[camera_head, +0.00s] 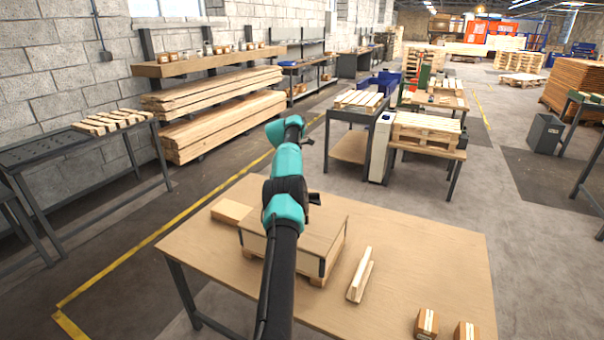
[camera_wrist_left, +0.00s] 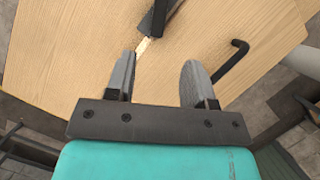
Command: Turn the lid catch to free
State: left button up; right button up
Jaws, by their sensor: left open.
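A wooden box with a flat lid (camera_head: 325,222) stands on the wooden table (camera_head: 430,255) in the head view, partly hidden by my arm. In the left wrist view my left gripper (camera_wrist_left: 158,62) is open, with nothing between its fingers, above a pale wooden surface. A bent black lever (camera_wrist_left: 232,62) lies just right of the right finger, apart from it; it looks like the lid catch. A dark bar (camera_wrist_left: 165,16) lies beyond the fingertips. In the head view my arm hides most of the lid's left part, and I cannot make out the gripper's fingers there.
A wooden block (camera_head: 231,211) lies left of the box. A narrow wooden piece (camera_head: 360,275) lies to its right. Two small cartons (camera_head: 427,322) (camera_head: 466,331) sit at the table's front right. The table's right part is otherwise clear.

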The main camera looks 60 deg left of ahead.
pick_arm(q)
jog(key=c, duration=0.3)
jog(key=shift+m, duration=0.5)
jog(key=shift+c, duration=0.7)
jog(key=m, duration=0.3)
jog(key=shift+w+a+f+m, duration=0.1)
jog(key=shift+w+m, duration=0.2)
jog(key=shift+m, duration=0.1)
jog(key=c, duration=0.5)
jog(key=m, duration=0.1)
jog(key=m+t, duration=0.1)
jog(key=m, duration=0.1)
jog(key=shift+w+f+y, duration=0.15)
jog(key=shift+y, duration=0.25)
grip_shut()
jog(key=s+d+f+m+y, duration=0.1)
jog(key=s+d+m+y, duration=0.1)
jog(key=m, duration=1.1)
jog(key=s+d+f+m+t+y, duration=0.1)
jog(key=d+m, duration=0.4)
jog(key=m, duration=0.9)
jog(key=shift+s+f+y, duration=0.3)
jog(key=shift+s+y, duration=0.4)
jog(key=shift+s, duration=0.35)
